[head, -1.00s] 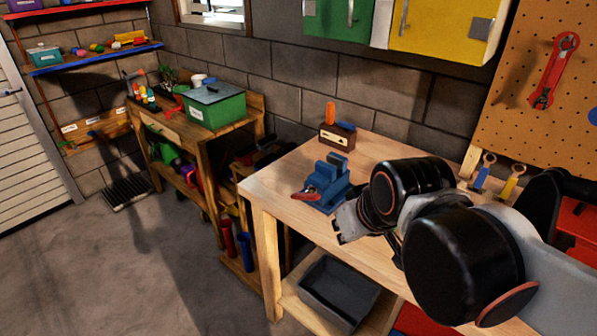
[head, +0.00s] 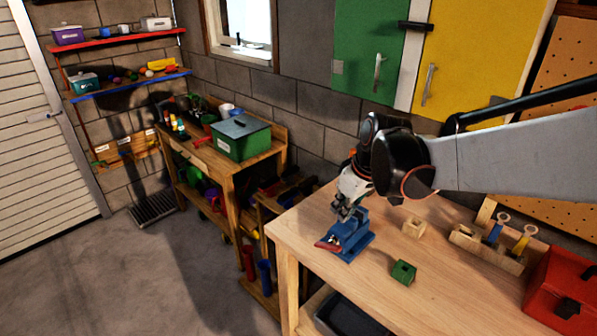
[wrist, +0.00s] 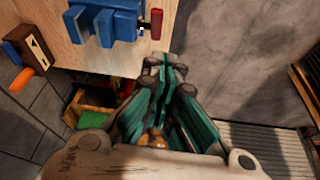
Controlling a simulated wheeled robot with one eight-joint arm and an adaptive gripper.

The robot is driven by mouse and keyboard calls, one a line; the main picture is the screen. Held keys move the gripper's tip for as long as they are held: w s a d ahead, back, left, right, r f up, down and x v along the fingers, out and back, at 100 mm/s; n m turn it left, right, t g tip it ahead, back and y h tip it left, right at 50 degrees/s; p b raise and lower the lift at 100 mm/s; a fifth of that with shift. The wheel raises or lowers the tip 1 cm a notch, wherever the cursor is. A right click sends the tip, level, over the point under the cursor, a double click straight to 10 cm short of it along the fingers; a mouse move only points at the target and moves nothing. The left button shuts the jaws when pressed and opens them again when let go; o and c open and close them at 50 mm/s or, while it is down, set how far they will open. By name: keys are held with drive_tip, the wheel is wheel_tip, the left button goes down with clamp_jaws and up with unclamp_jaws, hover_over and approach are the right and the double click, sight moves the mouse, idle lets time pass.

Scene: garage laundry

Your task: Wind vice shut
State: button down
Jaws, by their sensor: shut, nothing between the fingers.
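The blue vice (head: 352,240) stands on the near left part of the wooden workbench. Its red handle (head: 327,246) is on the left, toward the bench's front edge. The vice (wrist: 110,22) and handle (wrist: 156,24) also show at the top of the wrist view. My gripper (head: 344,213) is just above and behind the vice in the head view. In the wrist view my gripper (wrist: 165,62) is shut and empty, its fingertips near the handle but apparently apart from it.
On the workbench (head: 390,270) are a green block (head: 403,271), a pale wooden block (head: 413,226), a wooden rack (head: 485,248) with tools and a red toolbox (head: 563,290). A dark bin (head: 350,318) sits below. Floor (head: 180,270) at left is clear.

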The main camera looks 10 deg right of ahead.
drive_tip(key=w+n+p, duration=0.1)
drive_tip(key=w+p, duration=0.1)
drive_tip(key=w, duration=0.1)
drive_tip(key=b, duration=0.3)
hover_over(326, 244)
drive_tip(key=shift+g, duration=0.3)
wheel_tip(326, 244, down, 9)
drive_tip(key=shift+f, duration=0.15)
drive_tip(key=f, duration=0.2)
drive_tip(key=s+f, duration=0.1)
drive_tip(key=shift+s+d+b, duration=0.1)
drive_tip(key=shift+d+b, duration=0.25)
drive_tip(key=shift+d, duration=0.05)
drive_tip(key=shift+s+d+f, duration=0.1)
drive_tip(key=shift+s+f, duration=0.05)
drive_tip(key=shift+f, duration=0.3)
drive_tip(key=shift+d+y+b, duration=0.1)
drive_tip(key=shift+y+b, duration=0.2)
